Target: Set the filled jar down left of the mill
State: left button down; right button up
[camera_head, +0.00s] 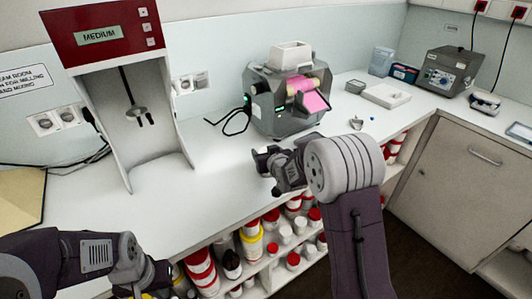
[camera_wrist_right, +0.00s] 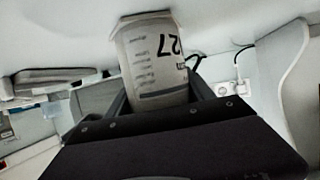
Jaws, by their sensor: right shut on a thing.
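The grey mill (camera_head: 262,108) with pink rollers stands on the white counter in the middle of the head view. My right gripper (camera_head: 271,168) is in front of the mill over the counter. In the right wrist view it is shut on a pale jar (camera_wrist_right: 155,65) with printed marks and an upside-down "27". The jar is mostly hidden by the gripper in the head view. I cannot tell whether the jar touches the counter, and its contents do not show. My left gripper (camera_head: 158,283) is at the bottom edge, partly cut off, with its jaws unclear.
A red-topped mixer (camera_head: 105,35) marked MEDIUM stands left of the mill, with clear counter (camera_head: 195,160) between them. A cable lies beside the mill. A white tray (camera_head: 385,95) and a grey device (camera_head: 447,72) are at right. Shelves below hold red-lidded jars (camera_head: 270,218).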

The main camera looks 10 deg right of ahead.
jog(key=shift+s, duration=0.1)
jog(key=shift+f, duration=0.1)
jog(key=o, duration=1.3)
jog(key=shift+o, duration=0.2)
jog(key=shift+r, duration=0.4)
jog(key=v, duration=1.2)
jog(key=shift+f, duration=0.25)
